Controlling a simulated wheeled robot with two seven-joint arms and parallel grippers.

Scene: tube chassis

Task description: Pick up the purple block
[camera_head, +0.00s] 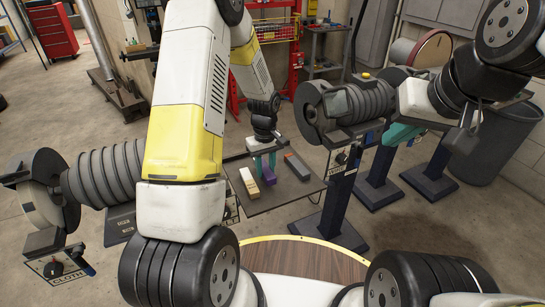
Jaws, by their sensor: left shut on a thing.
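The purple block (268,176) is at the dark square tray-like tabletop (285,196) in the middle of the head view. My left gripper (265,165) points down at it, with its teal fingers on either side of the block, and is shut on it. The fingers hide part of the block. I cannot tell whether the block touches the surface. My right gripper (400,134) is off to the right, away from the blocks. Its teal fingers show only in part, so its opening is unclear.
A yellow and cream block (249,183) lies just left of the purple block. A grey and orange block (298,166) lies to its right. Bench grinders on stands (350,108) are close on the right, another (45,200) at left. A dark bin (497,140) stands far right.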

